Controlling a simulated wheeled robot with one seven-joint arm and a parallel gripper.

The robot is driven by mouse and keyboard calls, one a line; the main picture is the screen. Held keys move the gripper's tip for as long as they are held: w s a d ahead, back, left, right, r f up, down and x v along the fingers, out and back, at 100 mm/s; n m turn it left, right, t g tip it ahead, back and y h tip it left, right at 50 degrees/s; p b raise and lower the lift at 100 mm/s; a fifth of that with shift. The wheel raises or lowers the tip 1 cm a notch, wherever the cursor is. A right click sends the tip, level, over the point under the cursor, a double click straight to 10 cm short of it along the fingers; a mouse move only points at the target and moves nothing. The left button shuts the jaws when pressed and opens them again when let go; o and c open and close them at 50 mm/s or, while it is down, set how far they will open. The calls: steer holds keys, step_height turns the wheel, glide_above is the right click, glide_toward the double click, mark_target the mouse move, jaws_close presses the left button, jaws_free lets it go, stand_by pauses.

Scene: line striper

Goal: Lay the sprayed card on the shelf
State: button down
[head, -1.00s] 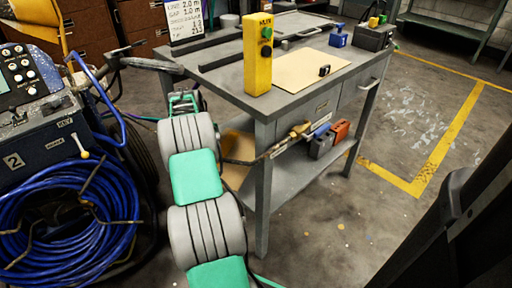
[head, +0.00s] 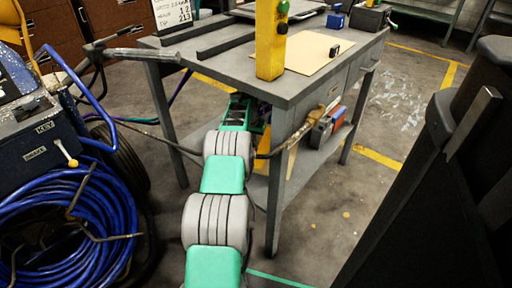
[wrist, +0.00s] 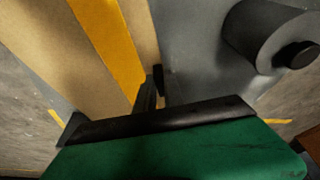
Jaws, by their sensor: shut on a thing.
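My gripper (wrist: 153,92) is shut on the edge of a tan card (wrist: 50,45) with a yellow stripe along it. In the head view a small tan and yellow piece of the card (head: 291,160) shows behind the table leg, under the tabletop. The lower grey shelf (head: 308,172) of the workbench is partly hidden by my arm and the leg. A grey surface (wrist: 190,60) lies beyond the card in the wrist view. I cannot tell whether the card touches the shelf. My fingertips are hidden in the head view.
A grey cylinder (wrist: 268,30) is close right in the wrist view. A blue hose coil (head: 75,225) is left.

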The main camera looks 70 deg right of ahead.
mark_target(254, 146)
step_height(254, 146, down, 4)
steer(key=shift+f+b, duration=0.2)
steer(key=shift+b, duration=0.65)
steer(key=shift+r, duration=0.1)
steer(key=c, duration=1.9)
jaws_free()
steer(key=o, duration=0.4)
steer(key=shift+o, duration=0.2)
